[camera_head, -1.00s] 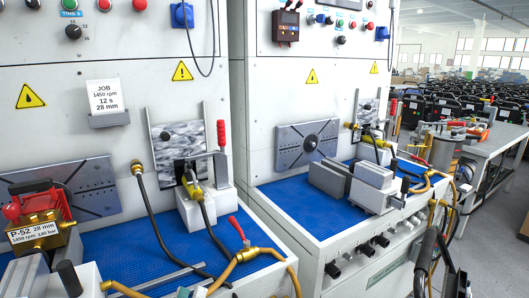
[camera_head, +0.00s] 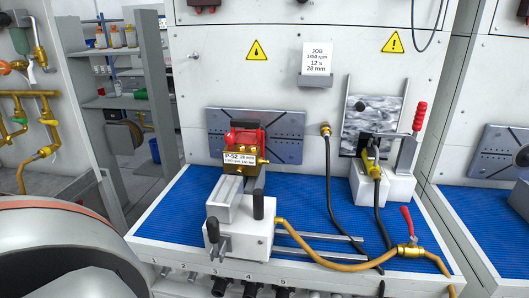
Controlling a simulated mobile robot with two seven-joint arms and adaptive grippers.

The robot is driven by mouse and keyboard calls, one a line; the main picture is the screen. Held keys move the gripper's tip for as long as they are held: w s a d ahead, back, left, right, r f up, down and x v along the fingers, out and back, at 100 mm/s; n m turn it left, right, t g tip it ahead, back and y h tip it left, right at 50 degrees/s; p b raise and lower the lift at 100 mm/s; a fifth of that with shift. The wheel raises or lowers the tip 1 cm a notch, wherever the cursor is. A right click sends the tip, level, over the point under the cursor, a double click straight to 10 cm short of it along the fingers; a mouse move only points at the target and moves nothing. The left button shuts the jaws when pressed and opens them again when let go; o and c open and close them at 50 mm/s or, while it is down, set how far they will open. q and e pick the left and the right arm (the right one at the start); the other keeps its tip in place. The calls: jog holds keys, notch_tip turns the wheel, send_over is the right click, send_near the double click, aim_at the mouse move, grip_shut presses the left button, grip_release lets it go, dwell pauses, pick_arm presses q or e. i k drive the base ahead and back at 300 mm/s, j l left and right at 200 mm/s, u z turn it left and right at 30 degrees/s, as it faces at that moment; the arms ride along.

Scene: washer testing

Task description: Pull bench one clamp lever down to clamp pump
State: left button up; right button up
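The pump (camera_head: 247,138), red and brass with a label P-52 28 mm, sits on the blue-topped bench (camera_head: 310,205) in front of a grey slotted plate. In front of it stands a white and grey vise-like block (camera_head: 240,238) with upright black handles (camera_head: 258,205). On the right of the bench, a white fixture (camera_head: 397,185) carries an upright lever with a red grip (camera_head: 419,115). A shorter red lever (camera_head: 406,216) tops the brass valve at the front right. I cannot tell from the frame which lever clamps the pump. Neither gripper is in view.
A yellow hose (camera_head: 330,262) runs along the bench front to the valve. Black hoses (camera_head: 333,195) hang down to the bench. A large rounded grey shape fills the lower left corner. A second bench (camera_head: 490,220) stands at right. Shelving (camera_head: 125,105) stands at back left.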

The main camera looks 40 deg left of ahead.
aim_at(213, 223)
jog(key=u, duration=1.65)
